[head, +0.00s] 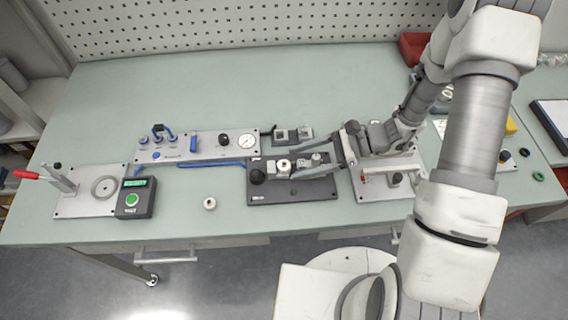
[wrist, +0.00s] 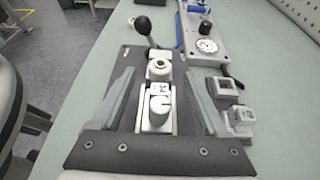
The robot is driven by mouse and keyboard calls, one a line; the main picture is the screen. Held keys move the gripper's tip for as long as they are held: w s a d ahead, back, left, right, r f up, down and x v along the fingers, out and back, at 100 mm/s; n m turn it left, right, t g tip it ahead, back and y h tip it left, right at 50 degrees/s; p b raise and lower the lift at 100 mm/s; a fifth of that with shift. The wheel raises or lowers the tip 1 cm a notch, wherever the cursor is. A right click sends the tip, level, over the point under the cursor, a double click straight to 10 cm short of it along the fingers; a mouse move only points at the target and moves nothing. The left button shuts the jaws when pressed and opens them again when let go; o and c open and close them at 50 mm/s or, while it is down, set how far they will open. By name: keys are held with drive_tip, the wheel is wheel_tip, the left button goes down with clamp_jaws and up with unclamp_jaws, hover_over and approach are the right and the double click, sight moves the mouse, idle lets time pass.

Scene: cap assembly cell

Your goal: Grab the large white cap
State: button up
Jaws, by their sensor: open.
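My gripper (head: 313,162) is open and low over the right part of a dark fixture plate (head: 262,195). A round white cap-like piece (head: 283,165) with a dark centre sits on this fixture; in the wrist view it (wrist: 159,66) is ahead, near the level of the fingertips. My open gripper (wrist: 163,88) has one finger on each side of the fixture's middle row, apart from the pieces. A white and grey block with a rounded top (wrist: 159,112) lies nearer, between the fingers. A small white ring-shaped piece (head: 209,203) lies alone on the table. I cannot tell which white piece is the large cap.
A black ball-knob lever (head: 257,176) stands at the fixture's left end. Behind it are grey blocks (head: 292,134) and a gauge panel (head: 212,146). A button box (head: 135,198) and red-handled press (head: 60,180) stand left. The back of the green table (head: 200,90) is clear.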

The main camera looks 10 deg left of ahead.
sight(284, 166)
drive_tip(key=shift+x, duration=1.25)
drive_tip(key=c, duration=1)
drive_tip(key=shift+o, duration=0.2)
drive_tip(key=shift+r, duration=0.15)
